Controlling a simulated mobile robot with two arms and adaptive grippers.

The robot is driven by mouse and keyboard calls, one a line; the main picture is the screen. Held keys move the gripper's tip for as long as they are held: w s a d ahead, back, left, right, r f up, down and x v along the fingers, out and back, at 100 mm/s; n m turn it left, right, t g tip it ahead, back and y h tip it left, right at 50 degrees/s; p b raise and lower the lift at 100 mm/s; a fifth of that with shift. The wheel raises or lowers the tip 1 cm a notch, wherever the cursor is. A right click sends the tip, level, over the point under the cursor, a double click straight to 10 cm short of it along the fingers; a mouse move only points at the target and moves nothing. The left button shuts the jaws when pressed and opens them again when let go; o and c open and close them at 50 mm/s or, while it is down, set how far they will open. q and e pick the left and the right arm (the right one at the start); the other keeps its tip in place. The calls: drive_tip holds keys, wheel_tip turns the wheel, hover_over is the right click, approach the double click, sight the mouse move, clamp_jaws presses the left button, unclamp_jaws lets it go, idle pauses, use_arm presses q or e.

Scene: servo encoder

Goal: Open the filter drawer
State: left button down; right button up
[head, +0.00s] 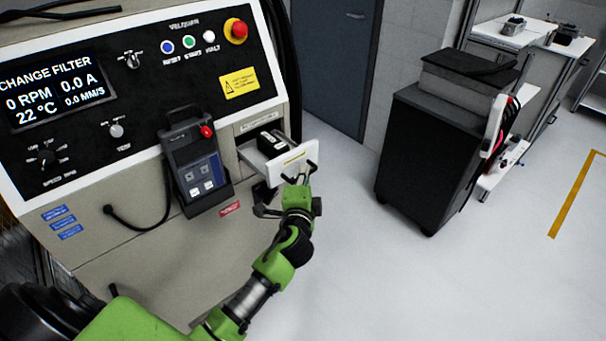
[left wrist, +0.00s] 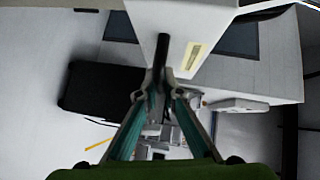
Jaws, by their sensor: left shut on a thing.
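The filter drawer (head: 297,160) sticks out of the machine's front panel, with its white front standing away from the panel. Inside it lies a black and white part (head: 271,141), seen from above. My left gripper (head: 305,175) is at the drawer front, shut on the drawer's handle. In the left wrist view the dark handle bar (left wrist: 162,52) runs down from the white drawer front (left wrist: 185,22) to between the two fingers (left wrist: 160,97). My right gripper is not in view.
The machine's control panel (head: 140,75) shows "CHANGE FILTER" on its screen (head: 55,88). A handheld pendant (head: 195,160) hangs left of the drawer. A black cabinet (head: 425,145) stands to the right, with clear floor (head: 350,250) between.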

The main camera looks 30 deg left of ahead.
use_arm(q)
drive_tip(key=c, duration=2.2)
unclamp_jaws()
drive_tip(key=shift+o, duration=0.2)
drive_tip(key=v, duration=1.2)
